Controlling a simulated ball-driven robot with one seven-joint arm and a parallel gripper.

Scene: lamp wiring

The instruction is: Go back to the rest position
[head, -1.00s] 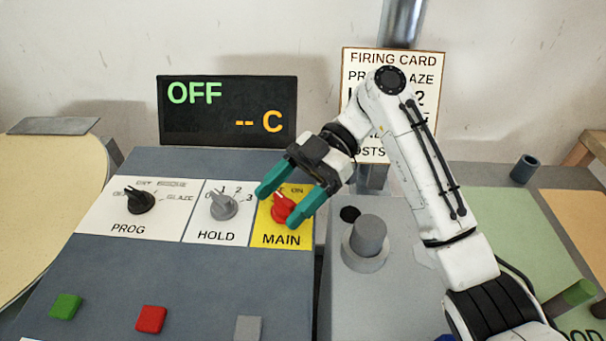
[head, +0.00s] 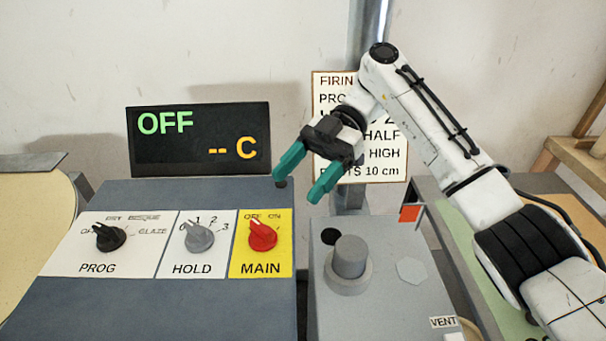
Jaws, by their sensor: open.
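My gripper (head: 300,188) is open and empty, with its teal fingers apart. It hangs in the air above the gap between the blue-grey control panel (head: 160,305) and the grey box on the right. The red MAIN knob (head: 262,236) is below and left of the fingers, apart from them. The black PROG knob (head: 109,237) and the grey HOLD knob (head: 199,238) sit further left on white plates. The display (head: 199,139) reads OFF and "-- C".
A firing card (head: 385,160) stands behind my arm, partly hidden by it. The grey box (head: 385,310) carries a grey cylinder (head: 350,257) and a VENT label (head: 443,322). A pale round table (head: 30,220) is at the left. A wooden frame (head: 585,145) is at the far right.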

